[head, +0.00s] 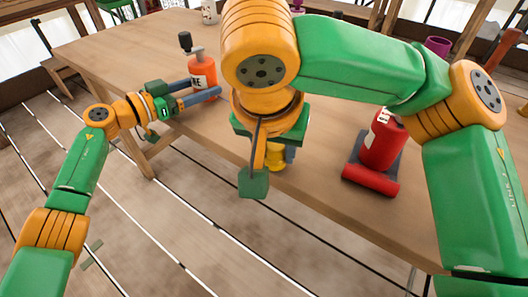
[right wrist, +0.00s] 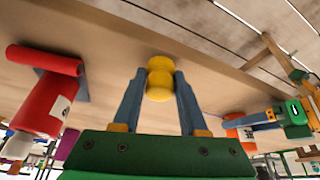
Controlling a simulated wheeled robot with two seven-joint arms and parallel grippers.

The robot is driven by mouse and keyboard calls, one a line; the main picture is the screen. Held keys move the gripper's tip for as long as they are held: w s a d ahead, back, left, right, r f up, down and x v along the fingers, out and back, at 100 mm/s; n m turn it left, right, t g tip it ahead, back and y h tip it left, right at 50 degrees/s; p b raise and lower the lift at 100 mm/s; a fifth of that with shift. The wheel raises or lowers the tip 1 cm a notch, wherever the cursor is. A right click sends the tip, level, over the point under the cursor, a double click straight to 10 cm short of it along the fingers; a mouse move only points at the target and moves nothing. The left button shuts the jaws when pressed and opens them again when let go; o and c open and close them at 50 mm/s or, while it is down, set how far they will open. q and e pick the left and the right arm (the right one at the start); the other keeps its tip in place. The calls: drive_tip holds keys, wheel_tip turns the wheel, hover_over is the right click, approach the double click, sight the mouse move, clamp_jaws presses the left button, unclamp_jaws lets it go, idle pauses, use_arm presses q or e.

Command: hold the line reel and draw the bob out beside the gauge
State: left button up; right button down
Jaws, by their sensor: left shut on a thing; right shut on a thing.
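The line reel (head: 203,72) is an orange cylinder with a black knob and a partly hidden label, upright on the table's left part. My left gripper (head: 206,92) is shut on it, blue fingers around its lower body. The reel also shows in the right wrist view (right wrist: 238,132). My right gripper (right wrist: 154,95) is shut on the yellow bob (right wrist: 160,78), near the table's front edge. In the head view the bob (head: 275,156) is partly hidden by my right wrist. The gauge (head: 383,140), a red labelled cylinder on a dark base with a red roll in front, stands to the right.
The wooden table (head: 325,170) has free room between the bob and the gauge. A purple cup (head: 437,46) and a white can (head: 209,12) stand further back. My right arm hides much of the table's middle and back.

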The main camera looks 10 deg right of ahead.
approach(320, 140)
drive_tip(key=shift+w+d+f, duration=0.4)
drive_tip(key=shift+w+f, duration=0.05)
drive_tip(key=shift+f, duration=0.35)
drive_tip(key=shift+w+d+f, duration=0.4)
drive_tip(key=shift+w+f, duration=0.05)
drive_tip(key=shift+f, duration=0.35)
drive_tip(key=shift+w+d+f, duration=0.4)
drive_tip(key=shift+w+f, duration=0.05)
drive_tip(key=shift+f, duration=0.3)
drive_tip(key=shift+a, duration=0.15)
drive_tip(key=shift+s+a+f, duration=0.2)
drive_tip(key=shift+s+a, duration=0.05)
drive_tip(key=shift+a, duration=0.2)
drive_tip(key=shift+f, duration=0.35)
drive_tip(key=shift+c, duration=1.8)
unclamp_jaws()
